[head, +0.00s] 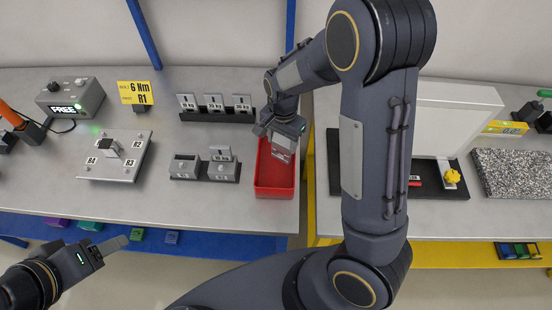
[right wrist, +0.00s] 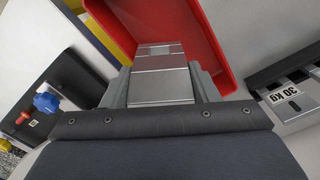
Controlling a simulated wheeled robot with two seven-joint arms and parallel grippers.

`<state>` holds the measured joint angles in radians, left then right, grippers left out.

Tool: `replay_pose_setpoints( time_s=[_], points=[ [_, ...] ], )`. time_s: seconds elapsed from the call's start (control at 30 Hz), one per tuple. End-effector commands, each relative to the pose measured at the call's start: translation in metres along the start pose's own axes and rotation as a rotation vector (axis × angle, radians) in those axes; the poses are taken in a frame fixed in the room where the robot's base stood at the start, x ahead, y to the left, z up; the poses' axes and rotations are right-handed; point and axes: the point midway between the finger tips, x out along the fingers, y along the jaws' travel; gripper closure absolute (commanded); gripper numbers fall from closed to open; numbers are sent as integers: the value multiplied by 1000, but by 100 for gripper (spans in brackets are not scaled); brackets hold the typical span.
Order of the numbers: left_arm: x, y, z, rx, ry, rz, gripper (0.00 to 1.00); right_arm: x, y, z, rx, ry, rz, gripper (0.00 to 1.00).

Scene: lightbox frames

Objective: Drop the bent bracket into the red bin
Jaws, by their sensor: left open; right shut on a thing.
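The bent bracket (right wrist: 160,78) is a silver-grey metal piece with a slot near its far end. My right gripper (right wrist: 160,90) is shut on it, with a finger on each side. In the head view my right gripper (head: 283,138) is over the red bin (head: 274,190), and the bracket (head: 281,155) hangs from it above the bin's far part. The red bin also shows beyond the bracket in the right wrist view (right wrist: 205,40). I cannot tell whether the bracket touches the bin. My left gripper (head: 112,244) is open and empty, low at the table's front left.
A black rack with weight plates (head: 215,107) stands left of the bin, with grey blocks (head: 205,168) nearer. A plate with marked corners (head: 115,160) and a grey box reading FREE (head: 71,98) are further left. My right arm hides part of the right table.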

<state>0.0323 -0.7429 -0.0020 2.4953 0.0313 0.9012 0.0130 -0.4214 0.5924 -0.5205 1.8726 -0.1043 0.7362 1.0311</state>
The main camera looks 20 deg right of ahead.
Motion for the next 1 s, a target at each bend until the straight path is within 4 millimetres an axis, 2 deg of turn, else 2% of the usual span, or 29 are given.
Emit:
replay_pose_setpoints(
  time_s=[0.03, 0.2, 0.57, 0.6, 0.77, 1.0],
  points=[
    [11, -5, 6, 0, -1, 0, 44, 13, 0, 0, 0, 0, -1, 82],
    [24, -11, 13, 0, -2, 0, 44, 32, -1, 0, 0, 1, -2, 82],
    [26, -12, 14, 0, -1, 0, 44, 35, -1, 0, 0, 1, -3, 82],
    [26, -12, 14, 0, -1, 0, 44, 35, -1, 0, 0, 1, -3, 43],
    [26, -12, 14, 0, -1, 0, 44, 35, -1, 0, 1, 1, -2, 22],
    [26, -12, 14, 0, -1, 0, 44, 36, 0, 0, 1, 1, -2, 20]
  ],
)
